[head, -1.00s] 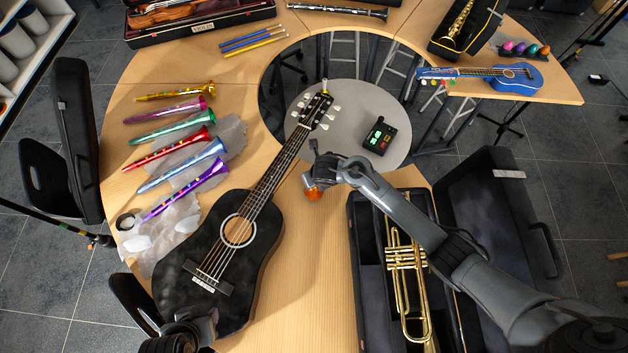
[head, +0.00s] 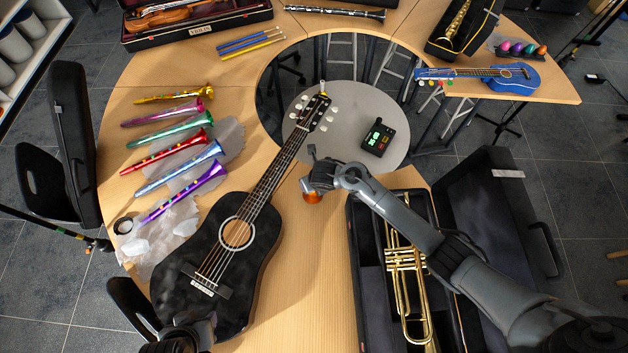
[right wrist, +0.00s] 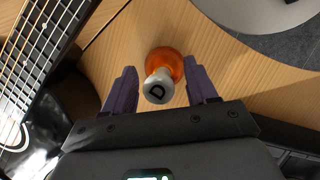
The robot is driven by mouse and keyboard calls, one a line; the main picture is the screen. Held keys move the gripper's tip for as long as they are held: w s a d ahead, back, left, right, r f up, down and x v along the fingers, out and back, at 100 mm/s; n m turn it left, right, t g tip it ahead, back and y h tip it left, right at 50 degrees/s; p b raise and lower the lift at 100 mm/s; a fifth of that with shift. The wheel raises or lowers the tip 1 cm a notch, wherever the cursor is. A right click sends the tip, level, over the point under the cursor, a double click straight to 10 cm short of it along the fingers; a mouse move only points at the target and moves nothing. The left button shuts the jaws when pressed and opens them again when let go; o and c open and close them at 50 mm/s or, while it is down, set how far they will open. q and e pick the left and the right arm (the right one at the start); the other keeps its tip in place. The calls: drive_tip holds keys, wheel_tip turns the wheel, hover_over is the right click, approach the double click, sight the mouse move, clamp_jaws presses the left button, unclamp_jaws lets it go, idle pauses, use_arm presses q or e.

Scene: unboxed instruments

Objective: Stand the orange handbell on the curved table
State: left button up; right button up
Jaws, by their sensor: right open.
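The orange handbell (head: 312,197) is on the curved table (head: 305,290), right of the black guitar's body, mostly hidden under my right gripper in the head view. In the right wrist view the handbell (right wrist: 162,70) shows its orange bell and a white handle top marked "D", pointing toward the camera, so it appears upright. My right gripper (right wrist: 163,88) is open, with its purple fingers on either side of the handle and gaps between. My left arm (head: 185,335) shows only at the bottom edge of the head view; its fingertips cannot be made out.
The black guitar (head: 238,235) lies left of the bell. An open case with a brass trumpet (head: 405,265) is to the right. The round grey stand (head: 345,125) is beyond, with a small black device (head: 378,136) on it. Bare table lies between guitar and case.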

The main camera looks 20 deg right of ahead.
drive_tip(key=p+v, duration=0.4)
drive_tip(key=v, duration=0.8)
drive_tip(key=s+d+r+m, duration=0.1)
drive_tip(key=s+r+m, duration=0.1)
drive_tip(key=s+m, duration=0.6)
drive_tip(key=s+d+r+m, duration=0.2)
drive_tip(key=s+m, duration=0.6)
drive_tip(key=m, duration=0.7)
drive_tip(key=s+d+r+m, duration=0.2)
drive_tip(key=s+m, duration=0.6)
drive_tip(key=m, duration=0.4)
drive_tip(key=shift+r+g, duration=0.4)
drive_tip(key=shift+r, duration=0.15)
drive_tip(key=shift+w, duration=0.1)
wheel_tip(320, 180, up, 15)
drive_tip(key=p, duration=1.5)
